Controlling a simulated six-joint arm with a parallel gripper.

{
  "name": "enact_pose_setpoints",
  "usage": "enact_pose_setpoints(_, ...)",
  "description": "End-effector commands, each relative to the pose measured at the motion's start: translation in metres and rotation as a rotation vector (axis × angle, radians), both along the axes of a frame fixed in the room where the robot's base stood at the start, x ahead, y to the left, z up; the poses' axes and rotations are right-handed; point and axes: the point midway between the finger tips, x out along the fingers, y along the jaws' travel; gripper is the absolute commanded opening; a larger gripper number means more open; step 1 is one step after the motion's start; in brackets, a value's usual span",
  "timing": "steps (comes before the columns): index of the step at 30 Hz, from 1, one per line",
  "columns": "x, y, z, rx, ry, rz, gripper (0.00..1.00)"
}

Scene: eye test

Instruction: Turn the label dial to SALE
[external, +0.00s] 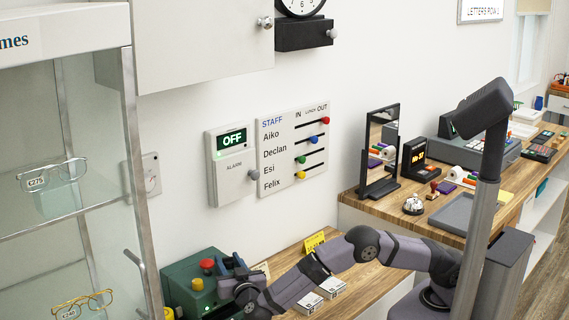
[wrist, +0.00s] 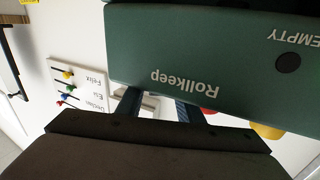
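A dark green machine (external: 180,284) stands at the left end of the wooden counter in the external view. A red button (external: 207,265) and a yellow knob (external: 197,284) are on it. The wrist view shows its green face (wrist: 200,45) upside down, lettered "Rollkeep" and "EMPTY", with a dark round spot. I cannot make out a label dial or the word SALE in either view. My gripper (external: 232,268) is at the machine's right side. In the wrist view its two fingers (wrist: 157,104) are apart; their tips end at the machine's edge, and contact cannot be told.
A glass display case (external: 130,170) stands at the left. A yellow tag (external: 314,243) and small white boxes (external: 320,290) lie near my arm. On the wall are an alarm panel (external: 231,165) reading OFF and a staff board (external: 292,150). A mirror (external: 381,150) stands on the right counter.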

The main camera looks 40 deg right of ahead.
Motion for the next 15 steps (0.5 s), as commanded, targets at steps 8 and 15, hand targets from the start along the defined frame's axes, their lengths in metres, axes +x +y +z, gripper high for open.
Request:
enact_pose_setpoints(8,-0.027,0.012,-0.001,0.001,-0.001,0.003,0.33)
enact_pose_setpoints(15,-0.055,0.024,-0.001,0.001,0.000,0.002,0.33)
